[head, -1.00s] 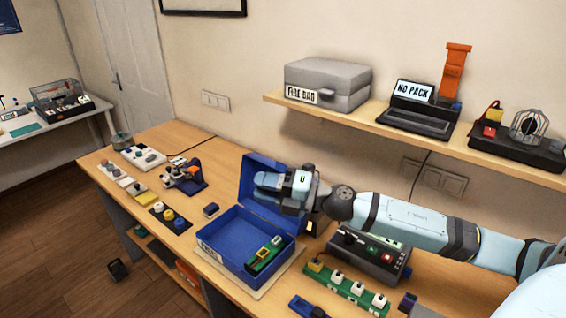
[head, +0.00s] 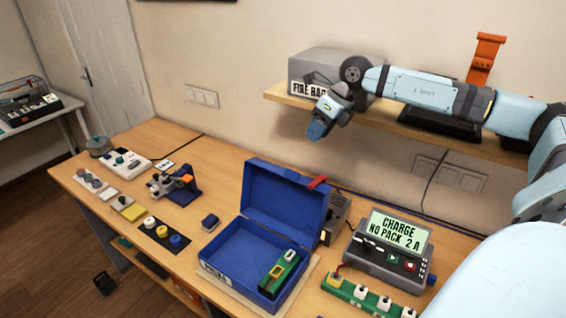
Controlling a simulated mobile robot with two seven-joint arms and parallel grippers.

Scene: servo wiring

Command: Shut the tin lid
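The blue tin (head: 226,284) stands on the bench with its lid (head: 284,200) raised, roughly upright at the back and leaning a little backward. A red tab (head: 317,183) shows at the lid's top right corner. A green holder (head: 279,272) with a yellow frame and a pale piece lies inside the tin at the right. My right gripper (head: 319,128) is up in the air above and behind the lid, apart from it, in front of the shelf. Its fingers point down and to the left; their gap does not show. My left gripper is not in view.
A charger (head: 385,262) reading "CHARGE NO PACK 2 A" stands right of the tin, with a green strip (head: 366,300) in front. A grey fire bag box (head: 335,63) sits on the shelf (head: 285,96). A small blue block (head: 210,222) lies left of the tin.

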